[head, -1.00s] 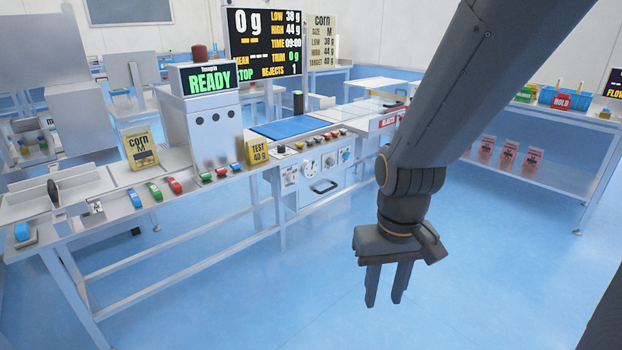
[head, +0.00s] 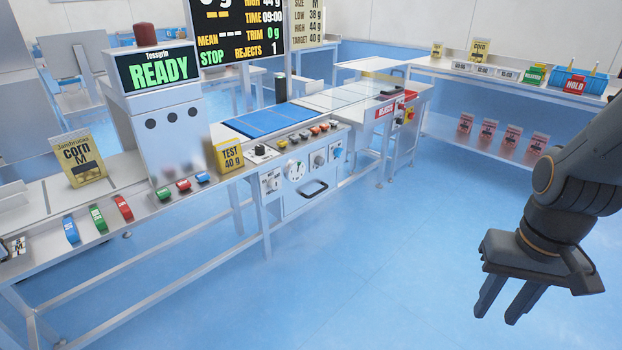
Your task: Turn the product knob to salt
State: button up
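The machine's front panel (head: 301,197) stands left of centre and carries several dials and knobs. A white dial (head: 295,170) sits at the panel's middle, with a smaller knob (head: 271,183) to its left. A grey knob (head: 319,160) and a blue knob (head: 337,153) sit to its right. A black knob (head: 262,151) is on the ledge above. The labels are too small to read, so I cannot tell which is the product knob or its setting. My gripper (head: 497,316) is open and empty, pointing down over the floor at the right, well away from the panel.
A READY display (head: 157,68) tops the white unit at left. A yellow TEST 40 g block (head: 230,157) and a corn pouch (head: 80,163) stand on the bench. A back-right shelf (head: 480,148) holds several pouches. Blue floor (head: 400,270) between gripper and panel is clear.

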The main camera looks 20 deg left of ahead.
aim_at(273, 184)
jog(key=u, duration=0.25)
jog(key=i, duration=1)
jog(key=u, duration=0.7)
